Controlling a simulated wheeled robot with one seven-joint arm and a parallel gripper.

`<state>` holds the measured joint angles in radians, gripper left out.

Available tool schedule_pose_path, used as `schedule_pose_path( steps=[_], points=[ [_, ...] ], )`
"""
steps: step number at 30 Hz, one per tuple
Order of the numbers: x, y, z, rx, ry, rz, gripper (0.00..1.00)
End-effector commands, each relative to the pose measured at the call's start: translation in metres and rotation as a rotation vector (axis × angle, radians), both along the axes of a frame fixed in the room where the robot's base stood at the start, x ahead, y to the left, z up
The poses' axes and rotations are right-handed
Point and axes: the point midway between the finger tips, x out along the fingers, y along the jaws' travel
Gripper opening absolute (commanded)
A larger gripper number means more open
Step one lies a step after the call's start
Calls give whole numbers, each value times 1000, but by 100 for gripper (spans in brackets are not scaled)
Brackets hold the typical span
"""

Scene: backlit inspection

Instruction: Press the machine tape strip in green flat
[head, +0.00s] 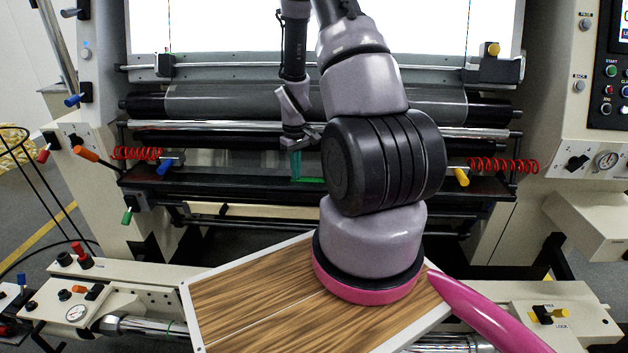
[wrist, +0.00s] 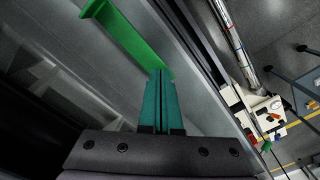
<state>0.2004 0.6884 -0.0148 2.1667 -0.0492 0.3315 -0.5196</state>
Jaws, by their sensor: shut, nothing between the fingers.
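The green tape strip (wrist: 130,40) lies on a grey, dark-edged surface in the wrist view. Its far end, at the upper left, looks bent up into a small lip, and its near end runs behind my fingertips. In the head view only a short part of the strip (head: 311,180) shows on the dark ledge, just right of my fingers. My gripper (wrist: 161,73) has teal fingers closed together with nothing between them. It also shows in the head view (head: 295,178), pointing down at the strip. I cannot tell whether the fingertips touch it.
Dark rollers (head: 220,103) span the machine behind the ledge. Red coiled springs (head: 137,153) and blue and yellow handles (head: 461,177) sit at the ledge's ends. A bright backlit panel (head: 220,25) stands above. My arm hides the right-middle of the ledge.

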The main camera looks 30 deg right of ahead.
Motion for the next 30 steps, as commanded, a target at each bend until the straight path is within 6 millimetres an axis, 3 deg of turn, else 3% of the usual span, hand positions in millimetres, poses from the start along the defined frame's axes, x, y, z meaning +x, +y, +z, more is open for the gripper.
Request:
schedule_pose_path(
  steps=[14,30],
  points=[
    [0,0,0,-1,-1,0,0],
    [0,0,38,0,-2,-1,0]
  ],
)
